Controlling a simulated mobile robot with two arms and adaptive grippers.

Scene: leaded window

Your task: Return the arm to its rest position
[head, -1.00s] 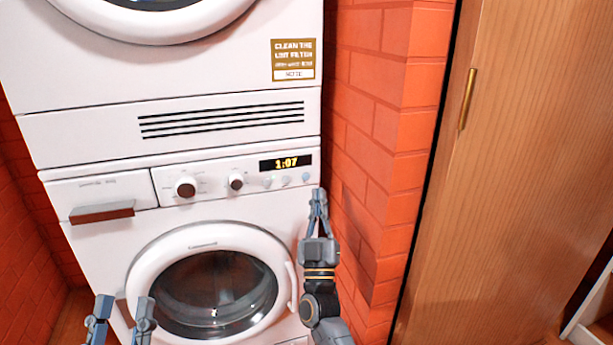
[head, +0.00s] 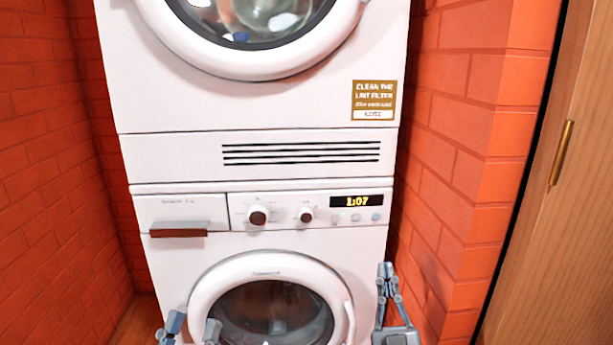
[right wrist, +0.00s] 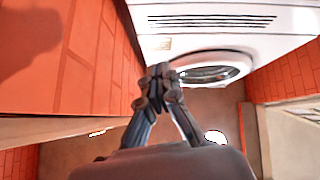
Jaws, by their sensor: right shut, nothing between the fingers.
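My right gripper (head: 386,275) is shut and empty in the head view, beside the right edge of the lower washing machine (head: 160,268). It shows in the right wrist view (right wrist: 160,74) with its fingertips together and nothing between them. My left gripper (head: 192,330) is at the bottom of the head view, in front of the machine's lower left part. Its two fingers stand apart, with nothing visible between them. Most of both arms is out of the head view.
A dryer (head: 165,90) is stacked on the washer. The washer's round door (head: 205,290) is closed and its display (head: 356,201) reads 1:07. Brick walls (head: 45,150) stand on both sides. A wooden cabinet door (head: 560,230) is at the right. Brown floor (right wrist: 215,110) shows in the wrist view.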

